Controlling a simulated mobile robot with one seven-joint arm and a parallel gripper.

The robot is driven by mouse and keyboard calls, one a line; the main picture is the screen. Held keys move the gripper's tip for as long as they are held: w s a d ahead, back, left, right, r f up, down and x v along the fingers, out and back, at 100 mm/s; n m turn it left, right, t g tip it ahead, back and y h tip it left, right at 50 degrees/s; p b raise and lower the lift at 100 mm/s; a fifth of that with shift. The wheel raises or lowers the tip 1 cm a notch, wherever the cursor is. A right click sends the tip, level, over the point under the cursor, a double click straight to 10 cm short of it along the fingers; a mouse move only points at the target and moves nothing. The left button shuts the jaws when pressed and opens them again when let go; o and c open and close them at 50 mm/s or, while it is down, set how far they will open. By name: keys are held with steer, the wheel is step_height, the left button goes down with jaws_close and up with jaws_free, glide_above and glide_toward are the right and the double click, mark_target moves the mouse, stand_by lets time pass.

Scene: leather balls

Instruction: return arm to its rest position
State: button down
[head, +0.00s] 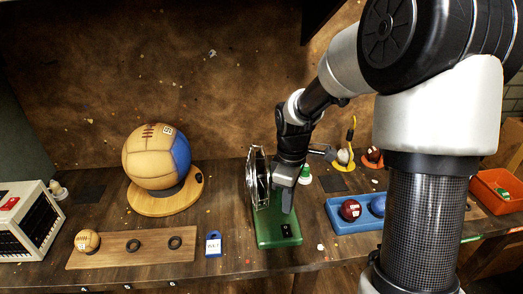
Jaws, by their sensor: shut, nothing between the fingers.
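My gripper (288,200) points down over the green base (277,231) of a small caged fan (257,178). Its fingers are shut with nothing between them. The fingertips are close to the base; I cannot tell whether they touch it. My arm reaches in from the right side of the view and bends down at the wrist.
A large tan and blue ball (150,158) sits on a round wooden stand at left. A wooden board (115,251), a blue tag (213,243), a blue tray (345,222) with balls, and an orange bin (496,190) crowd the bench.

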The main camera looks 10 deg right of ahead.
steer(key=s+r+m+t+p, duration=0.2)
steer(key=s+r+m, duration=0.4)
steer(key=s+r, duration=0.3)
steer(key=s+r+m+t+p, duration=0.3)
steer(key=s+r+m, duration=0.3)
steer(key=r, duration=1)
steer(key=s+p, duration=0.1)
steer(key=s, duration=0.2)
steer(key=shift+s+r+t+p, duration=0.15)
steer(key=shift+s+t+p, duration=0.1)
steer(key=shift+t+p, duration=0.1)
